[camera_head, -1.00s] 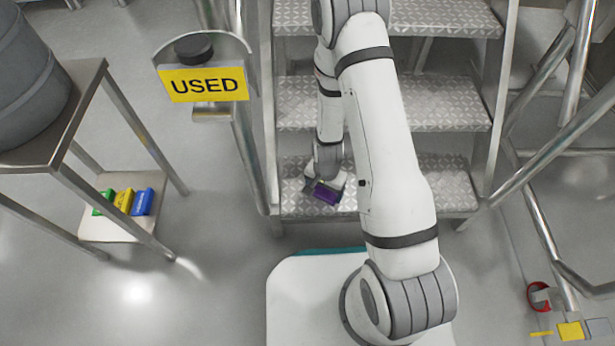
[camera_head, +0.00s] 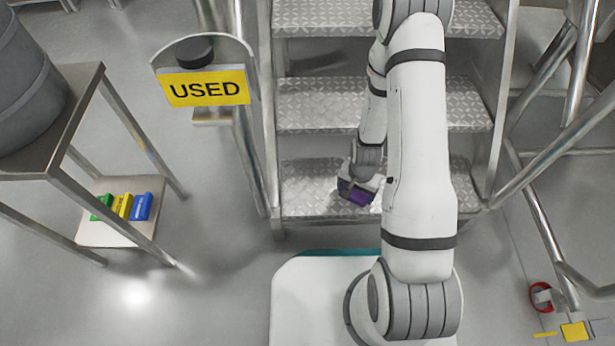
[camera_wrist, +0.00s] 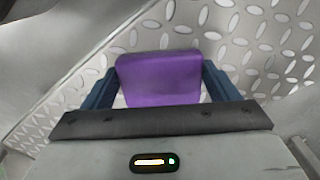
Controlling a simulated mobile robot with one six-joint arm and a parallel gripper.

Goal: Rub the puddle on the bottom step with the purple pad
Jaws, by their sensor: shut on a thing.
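My gripper (camera_head: 352,190) is shut on the purple pad (camera_head: 360,196), low over the bottom step (camera_head: 310,190) of the metal stairs. In the wrist view the purple pad (camera_wrist: 160,78) sits between the two blue fingers of my gripper (camera_wrist: 160,88), with the treaded metal of the step (camera_wrist: 255,45) behind it. The pad looks on or very close to the tread; I cannot tell whether it touches. I cannot make out a clear puddle outline; the tread left of the pad looks smooth and shiny, and my arm hides part of the step's right side.
A yellow USED sign (camera_head: 206,88) with a dark round item above it hangs left of the stairs. A steel table (camera_head: 50,150) at left has a lower shelf with green, yellow and blue blocks (camera_head: 122,207). Metal rails (camera_head: 545,160) stand at right. A red ring (camera_head: 541,297) is at lower right.

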